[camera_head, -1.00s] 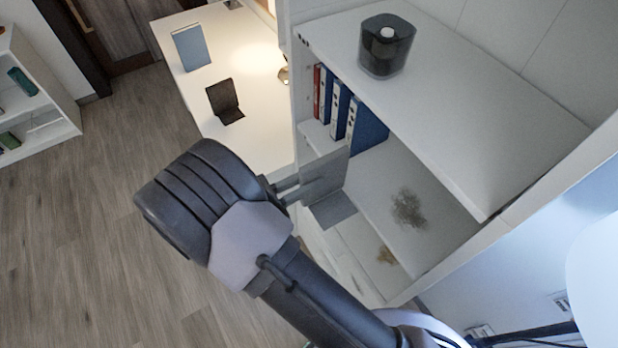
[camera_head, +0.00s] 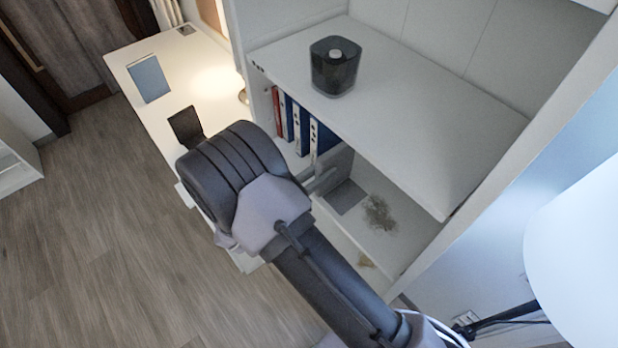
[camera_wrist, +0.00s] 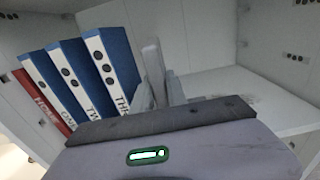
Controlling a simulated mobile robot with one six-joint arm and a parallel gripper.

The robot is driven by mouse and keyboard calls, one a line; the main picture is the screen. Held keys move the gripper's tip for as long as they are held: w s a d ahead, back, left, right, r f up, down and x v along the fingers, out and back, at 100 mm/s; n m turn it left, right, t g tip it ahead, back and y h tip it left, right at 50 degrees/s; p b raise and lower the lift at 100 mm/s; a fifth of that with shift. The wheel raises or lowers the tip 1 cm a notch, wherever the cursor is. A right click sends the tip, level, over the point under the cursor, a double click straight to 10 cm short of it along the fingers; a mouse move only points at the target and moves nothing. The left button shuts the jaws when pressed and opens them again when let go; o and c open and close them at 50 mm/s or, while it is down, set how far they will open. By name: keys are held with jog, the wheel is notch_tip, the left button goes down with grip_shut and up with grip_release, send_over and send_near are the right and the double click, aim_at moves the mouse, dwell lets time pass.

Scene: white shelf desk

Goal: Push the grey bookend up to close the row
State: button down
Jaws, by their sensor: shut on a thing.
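The grey bookend (camera_head: 347,197) stands on the middle shelf, its base plate flat on the board and its upright plate beside the row. In the wrist view its upright plate (camera_wrist: 152,62) rises between my fingers, just right of the last blue binder (camera_wrist: 115,58). I cannot tell whether the two touch. My gripper (camera_wrist: 160,93) is shut on the bookend. In the head view my gripper (camera_head: 322,182) is partly hidden by my wrist. The row holds a red binder (camera_wrist: 45,100) at the left and blue binders (camera_head: 318,138) labelled with words.
A dark round-cornered container (camera_head: 335,68) stands on the board above. A brown stain (camera_head: 379,212) marks the shelf right of the bookend, where the board is otherwise clear. A desk (camera_head: 150,110) with a blue book (camera_head: 148,79) lies to the left.

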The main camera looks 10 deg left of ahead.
aim_at(343, 162)
jog(key=x, duration=0.5)
jog(key=f+b+x, duration=0.1)
jog(key=x, duration=0.1)
jog(key=shift+w+d, duration=0.15)
jog(key=shift+d, duration=0.05)
jog(key=shift+a+f+b, duration=0.1)
jog(key=shift+f+b, duration=0.3)
jog(key=shift+f, duration=0.2)
jog(key=c, duration=1.3)
grip_release()
jog(key=shift+o, duration=0.2)
jog(key=p+v, duration=0.1)
jog(key=v, duration=1.6)
jog(key=shift+s, duration=0.2)
jog(key=shift+a+r, duration=0.1)
jog(key=shift+r, duration=0.05)
